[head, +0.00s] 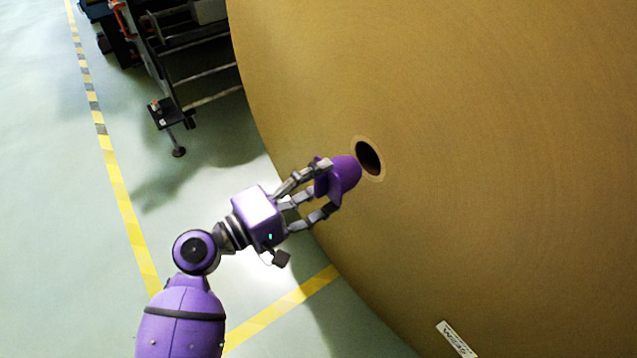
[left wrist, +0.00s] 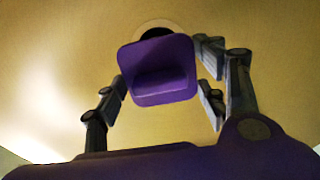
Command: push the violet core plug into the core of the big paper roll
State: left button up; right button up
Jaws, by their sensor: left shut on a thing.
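The big paper roll (head: 480,180) is brown and fills the right of the head view, its flat end facing me. Its core (head: 369,157) is a dark round hole with a pale rim. My left gripper (head: 326,185) is shut on the violet core plug (head: 346,174), whose rounded nose points at the core, just left of and slightly below it. In the left wrist view the plug (left wrist: 158,68) sits between the fingers and hides most of the core (left wrist: 157,33). The plug looks outside the hole; whether it touches the rim I cannot tell. My right gripper is not in view.
A dark metal frame (head: 170,60) with a footed leg stands at the upper left, beside the roll. Yellow floor tape (head: 120,190) runs along the pale green floor. A white label (head: 456,340) is on the roll's lower part. The floor at left is clear.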

pick_arm(q)
jog(key=shift+w+d, duration=0.1)
dwell(0.3)
jog(key=shift+x, duration=0.75)
jog(key=shift+w+d, duration=0.2)
jog(key=shift+d, duration=0.1)
jog(key=shift+w+d, duration=0.3)
jog(key=shift+d, duration=0.15)
jog(key=shift+w+d, duration=0.3)
jog(key=shift+d, duration=0.05)
dwell(0.4)
jog(key=shift+w+d, duration=0.4)
jog(key=shift+d, duration=0.2)
jog(key=shift+w+d, duration=0.1)
dwell(0.3)
jog(key=shift+w+d, duration=0.4)
jog(key=shift+d, duration=0.2)
jog(key=shift+w+d, duration=0.1)
dwell(0.3)
